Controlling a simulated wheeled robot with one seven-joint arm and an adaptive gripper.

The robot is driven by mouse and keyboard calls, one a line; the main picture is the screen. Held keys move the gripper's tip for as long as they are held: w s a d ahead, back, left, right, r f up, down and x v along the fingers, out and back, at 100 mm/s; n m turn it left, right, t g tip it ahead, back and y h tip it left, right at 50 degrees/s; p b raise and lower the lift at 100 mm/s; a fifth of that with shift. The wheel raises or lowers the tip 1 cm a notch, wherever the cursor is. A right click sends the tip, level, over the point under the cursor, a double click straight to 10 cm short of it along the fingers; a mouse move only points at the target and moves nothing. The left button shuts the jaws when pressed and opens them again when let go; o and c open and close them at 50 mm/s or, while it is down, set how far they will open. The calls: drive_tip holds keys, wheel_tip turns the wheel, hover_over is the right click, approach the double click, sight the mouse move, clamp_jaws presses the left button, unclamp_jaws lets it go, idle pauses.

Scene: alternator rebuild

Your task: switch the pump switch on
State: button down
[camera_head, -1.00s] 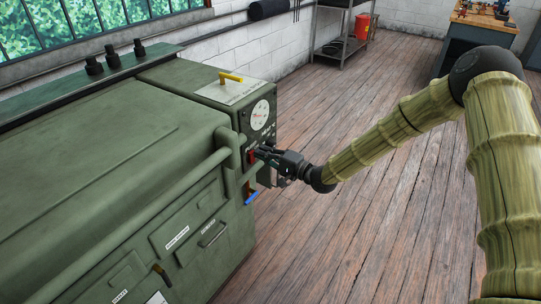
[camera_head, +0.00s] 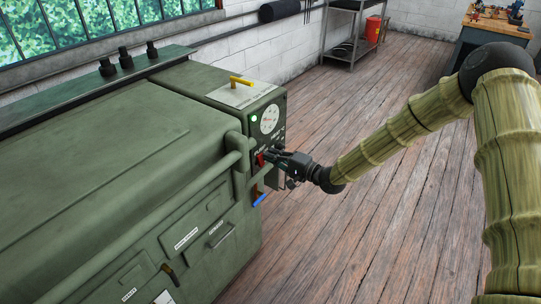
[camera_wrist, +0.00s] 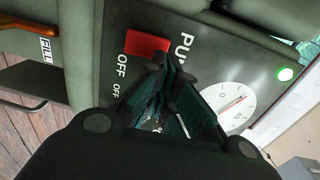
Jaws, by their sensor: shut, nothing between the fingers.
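The pump switch is a red block (camera_wrist: 147,43) on the dark control panel, beside lettering that reads "PU" and "OFF"; the rest of the lettering is hidden by my fingers. It also shows in the head view (camera_head: 260,159), at the near edge of the panel. My gripper (camera_wrist: 166,66) is shut and empty, its fingertips right at the switch's edge; I cannot tell whether they touch. In the head view my gripper (camera_head: 267,155) reaches the panel from the right. A green lamp (camera_wrist: 285,74) on the panel is lit, also in the head view (camera_head: 254,118).
The panel is on the end of a large green machine (camera_head: 110,180). A round gauge (camera_head: 270,119) sits above the switch, and a yellow handle (camera_head: 240,81) is on top.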

drive_tip(key=r+v, duration=0.2)
drive_tip(key=v, duration=1.1)
drive_tip(key=shift+r, duration=0.4)
drive_tip(key=shift+a, duration=0.2)
drive_tip(key=s+f+n+g+h+p, duration=0.15)
drive_tip(key=s+f+g+h, duration=0.45)
drive_tip(key=s+f, duration=1.55)
drive_tip(key=s+d+f+n+g+h, duration=0.1)
drive_tip(key=s+d+f+n+h, duration=0.1)
drive_tip(key=s, duration=0.6)
drive_tip(key=s+d+f+n+g+h, duration=0.1)
drive_tip(key=s+d+f+g+h, duration=0.1)
drive_tip(key=s, duration=0.5)
drive_tip(key=s+d+f+n+g+h, duration=0.2)
drive_tip(key=s+d+f+h, duration=0.1)
drive_tip(key=s, duration=0.5)
drive_tip(key=shift+s+d+f+n+h+p, duration=0.3)
drive_tip(key=shift+s+d+n+p, duration=0.1)
drive_tip(key=shift+d, duration=0.3)
